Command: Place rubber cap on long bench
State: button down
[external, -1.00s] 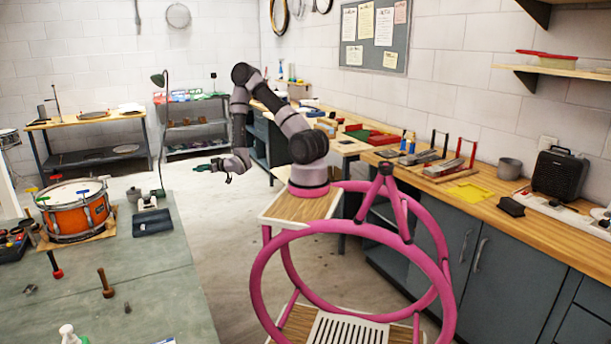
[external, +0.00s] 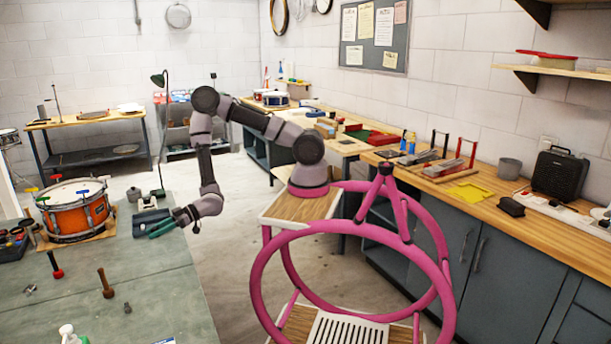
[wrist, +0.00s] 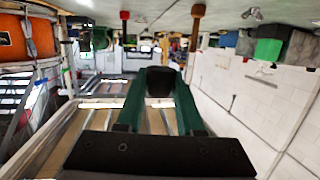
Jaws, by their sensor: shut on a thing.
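My gripper (external: 158,229) has green fingers and appears at the right edge of the grey-green table, in front of a dark pouch or tray. In the wrist view the fingers (wrist: 160,90) are shut on a small black piece, the rubber cap (wrist: 160,82), held between their tips. The cap is too small to make out in the external view. The long bench (external: 465,210), with a wooden top and grey cabinets, runs along the right wall, well away from my gripper.
The grey-green table (external: 150,290) holds an orange drum (external: 75,212), a wooden mallet (external: 105,283) and a red-and-black mallet (external: 56,265). The bench bears a yellow cloth (external: 468,192), a grey cup (external: 509,169) and a black speaker (external: 560,175).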

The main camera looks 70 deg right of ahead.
aim_at(165, 281)
jog(key=s+a+f+n+g+y, duration=0.1)
jog(key=s+a+n+g, duration=0.1)
jog(key=s+a, duration=0.6)
jog(key=shift+a+f+n+g+y, duration=0.3)
jog(key=shift+n+g, duration=0.1)
jog(key=shift+g, duration=0.1)
jog(key=shift+f, duration=4.75)
jog(key=shift+f, duration=0.15)
jog(key=c, duration=0.5)
grip_release()
jog(key=shift+c, duration=0.2)
